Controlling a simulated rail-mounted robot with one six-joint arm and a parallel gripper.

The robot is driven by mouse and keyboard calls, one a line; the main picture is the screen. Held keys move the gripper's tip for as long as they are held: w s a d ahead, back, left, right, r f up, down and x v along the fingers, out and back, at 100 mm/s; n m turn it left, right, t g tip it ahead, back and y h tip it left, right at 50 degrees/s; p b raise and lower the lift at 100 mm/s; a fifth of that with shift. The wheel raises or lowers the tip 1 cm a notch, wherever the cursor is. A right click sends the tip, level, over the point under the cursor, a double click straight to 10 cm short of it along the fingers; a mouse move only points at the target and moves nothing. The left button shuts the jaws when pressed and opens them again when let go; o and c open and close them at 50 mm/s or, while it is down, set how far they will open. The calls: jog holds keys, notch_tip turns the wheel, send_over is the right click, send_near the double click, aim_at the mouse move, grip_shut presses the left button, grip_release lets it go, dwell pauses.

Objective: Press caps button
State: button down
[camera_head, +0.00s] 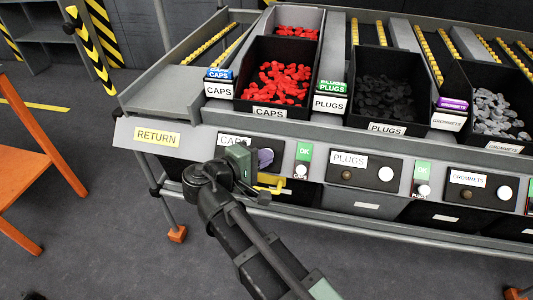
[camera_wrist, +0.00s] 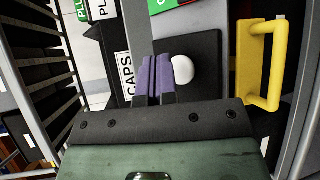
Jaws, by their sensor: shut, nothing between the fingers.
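The caps panel is a dark plate (camera_wrist: 205,45) with a white label reading CAPS (camera_wrist: 126,78). The label also shows in the head view (camera_head: 233,140). A round white button (camera_wrist: 183,70) sits on the plate. My gripper (camera_wrist: 156,72) has purple fingers, shut together and empty. In the wrist view the fingertips are just left of the white button, and partly overlap its edge. I cannot tell whether they touch it or the plate. In the head view my gripper (camera_head: 265,157) is in front of the caps panel and hides its button.
A yellow handle (camera_wrist: 265,65) stands out beside the panel. A green OK card (camera_head: 304,152) is to the right, followed by the plugs panel (camera_head: 367,174) and grommets panel (camera_head: 463,194). A bin of red caps (camera_head: 270,82) is above. The orange frame (camera_head: 35,130) stands left.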

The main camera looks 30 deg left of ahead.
jog(key=s+r+p, duration=0.1)
jog(key=s+d+r+p, duration=0.1)
jog(key=s+r+p, duration=0.1)
jog(key=shift+s+r, duration=0.1)
jog(key=shift+r, duration=0.1)
dwell(0.7)
